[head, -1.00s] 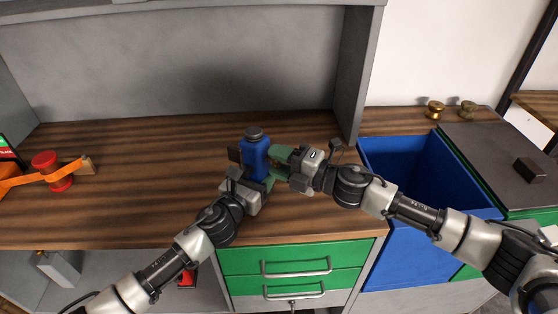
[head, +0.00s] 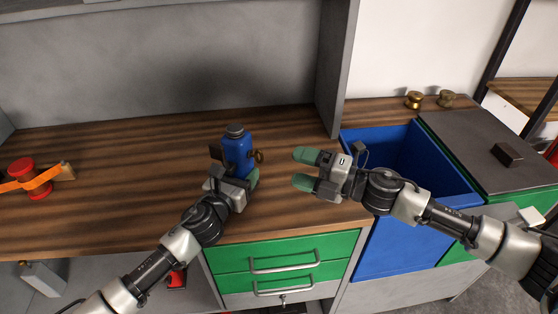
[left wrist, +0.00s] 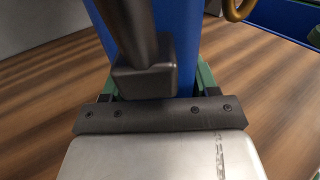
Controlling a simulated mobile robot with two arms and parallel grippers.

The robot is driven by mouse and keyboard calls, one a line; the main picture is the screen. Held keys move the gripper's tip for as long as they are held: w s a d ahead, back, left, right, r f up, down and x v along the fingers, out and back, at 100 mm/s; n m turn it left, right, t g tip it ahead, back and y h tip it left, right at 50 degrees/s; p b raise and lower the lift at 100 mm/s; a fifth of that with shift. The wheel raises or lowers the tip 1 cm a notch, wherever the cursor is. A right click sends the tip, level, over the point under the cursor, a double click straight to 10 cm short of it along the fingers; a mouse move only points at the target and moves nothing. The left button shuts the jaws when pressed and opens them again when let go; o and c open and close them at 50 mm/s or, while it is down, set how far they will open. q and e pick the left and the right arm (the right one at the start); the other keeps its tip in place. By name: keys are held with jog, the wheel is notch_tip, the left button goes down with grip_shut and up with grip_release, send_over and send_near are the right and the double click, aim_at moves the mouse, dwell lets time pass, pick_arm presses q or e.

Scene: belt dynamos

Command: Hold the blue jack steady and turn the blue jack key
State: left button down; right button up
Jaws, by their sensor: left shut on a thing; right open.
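The blue jack (head: 238,150) stands upright on the wooden worktop, with a dark cap on top. Its key (head: 259,156), a small brass ring, sticks out from its right side; part of it also shows at the top of the left wrist view (left wrist: 238,8). My left gripper (head: 238,176) is shut on the lower part of the jack, which fills the space between the fingers in the left wrist view (left wrist: 186,40). My right gripper (head: 302,169) is open and empty, to the right of the key and apart from it, its green fingers pointing left.
A blue open bin (head: 400,250) stands right of the worktop. Green drawers (head: 285,252) are below the front edge. A red spool with an orange strap (head: 30,178) lies far left. Brass knobs (head: 413,100) stand at the back right.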

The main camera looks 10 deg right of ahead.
jog(key=v, duration=0.2)
jog(key=shift+s+d, duration=0.25)
jog(key=shift+d, duration=0.05)
pick_arm(q)
jog(key=shift+c, duration=1)
grip_release()
